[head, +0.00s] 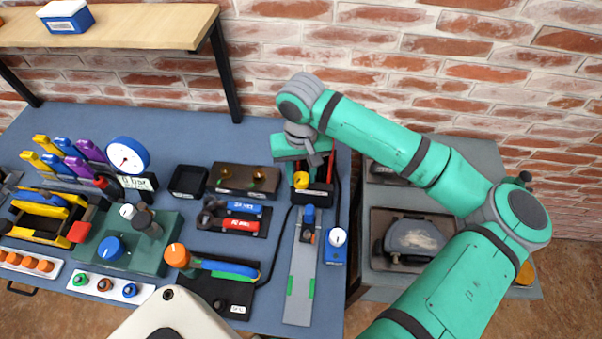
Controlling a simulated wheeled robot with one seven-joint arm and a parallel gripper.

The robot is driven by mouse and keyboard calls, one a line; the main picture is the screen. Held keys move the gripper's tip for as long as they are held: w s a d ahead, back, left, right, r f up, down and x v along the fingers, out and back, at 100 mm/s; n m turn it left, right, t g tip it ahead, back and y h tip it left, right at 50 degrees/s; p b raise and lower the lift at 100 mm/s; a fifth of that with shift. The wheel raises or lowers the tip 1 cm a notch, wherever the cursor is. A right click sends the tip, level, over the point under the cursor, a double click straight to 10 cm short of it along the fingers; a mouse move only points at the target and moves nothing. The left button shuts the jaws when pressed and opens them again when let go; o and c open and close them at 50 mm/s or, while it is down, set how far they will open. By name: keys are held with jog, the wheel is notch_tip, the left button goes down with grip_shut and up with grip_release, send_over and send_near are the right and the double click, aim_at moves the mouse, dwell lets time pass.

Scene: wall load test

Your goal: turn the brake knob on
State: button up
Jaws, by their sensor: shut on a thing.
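My gripper (308,168) points down at the back right of the blue table, over a small black box (315,197). It is shut on what looks like a yellow knob (301,180) on that box. The fingers hide part of the knob, so its setting cannot be read. No label naming the brake knob is legible. Other knobs are a blue one (110,247) on a green base, an orange one (177,255) and a white dial (338,237) on a blue box.
A grey rail (299,275) lies in front of my gripper. Red and blue tools (241,223), a brown block with brass fittings (244,180) and a round gauge (127,156) stand to the left. A brick wall rises behind, with a wooden shelf (120,25) at upper left.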

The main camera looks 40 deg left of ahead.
aim_at(301, 177)
jog(key=m, duration=0.4)
jog(key=shift+m, duration=0.4)
dwell(0.4)
jog(key=o, duration=1)
jog(key=shift+o, duration=0.2)
jog(key=shift+r, duration=0.1)
notch_tip(301, 177, up, 11)
